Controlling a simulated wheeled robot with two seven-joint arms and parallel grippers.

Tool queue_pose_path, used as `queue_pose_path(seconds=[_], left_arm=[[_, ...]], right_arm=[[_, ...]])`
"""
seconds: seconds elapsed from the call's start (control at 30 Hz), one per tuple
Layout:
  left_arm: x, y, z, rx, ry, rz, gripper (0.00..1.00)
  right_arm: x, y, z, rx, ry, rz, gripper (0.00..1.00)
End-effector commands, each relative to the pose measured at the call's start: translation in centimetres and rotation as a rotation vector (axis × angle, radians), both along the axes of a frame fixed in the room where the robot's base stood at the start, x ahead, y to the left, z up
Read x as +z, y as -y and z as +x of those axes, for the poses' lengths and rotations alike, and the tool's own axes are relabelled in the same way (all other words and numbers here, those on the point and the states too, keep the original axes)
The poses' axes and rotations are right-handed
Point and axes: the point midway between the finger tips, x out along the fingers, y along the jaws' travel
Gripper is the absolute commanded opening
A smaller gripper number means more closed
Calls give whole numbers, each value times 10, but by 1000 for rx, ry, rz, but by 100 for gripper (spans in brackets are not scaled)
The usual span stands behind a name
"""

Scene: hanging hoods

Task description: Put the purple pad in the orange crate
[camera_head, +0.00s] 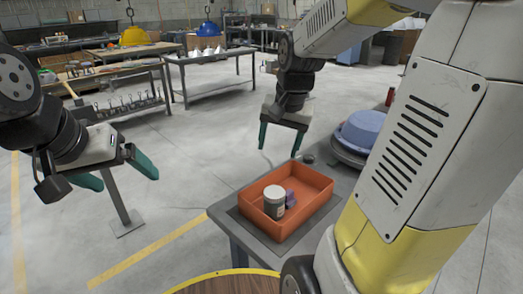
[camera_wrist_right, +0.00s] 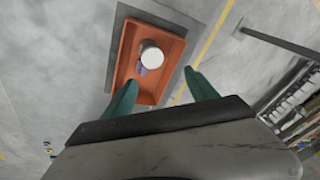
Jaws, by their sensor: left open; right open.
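The orange crate (camera_head: 314,181) stands on a grey table at the lower middle of the head view; it also shows in the right wrist view (camera_wrist_right: 130,42). The small purple pad (camera_head: 290,197) is inside the crate, beside a white-lidded jar; the jar mostly hides it in the right wrist view (camera_wrist_right: 141,70). My right gripper (camera_head: 281,146) is open and empty, above and behind the crate, touching nothing; its fingers (camera_wrist_right: 161,90) are spread in the wrist view. My left gripper (camera_head: 119,172) is open and empty over the floor at the left, well away from the crate.
The white-lidded jar (camera_head: 274,205) stands in the crate. A blue basin (camera_head: 362,131) sits right of the crate. My right arm covers much of the right side. Benches (camera_head: 210,66) with hoods stand far back. A round wooden top (camera_head: 228,286) shows at the bottom edge.

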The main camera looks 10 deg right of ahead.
Motion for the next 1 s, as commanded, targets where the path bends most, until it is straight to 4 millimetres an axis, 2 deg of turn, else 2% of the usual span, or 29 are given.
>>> queue_pose_path(seconds=[0.03, 0.2, 0.4, 0.57, 1.0], left_arm=[[0, 0, 0, 0, 0, 0, 90], [0, 0, 0, 0, 0, 0, 90], [0, 0, 0, 0, 0, 0, 90], [0, 0, 0, 0, 0, 0, 90], [0, 0, 0, 0, 0, 0, 90]], right_arm=[[14, -9, -18, 66, 48, -7, 67], [39, -32, -72, 279, 180, -37, 67], [46, -47, -111, 442, 282, -67, 67], [46, -51, -120, 484, 307, -77, 67], [46, -51, -120, 484, 307, -78, 67]])
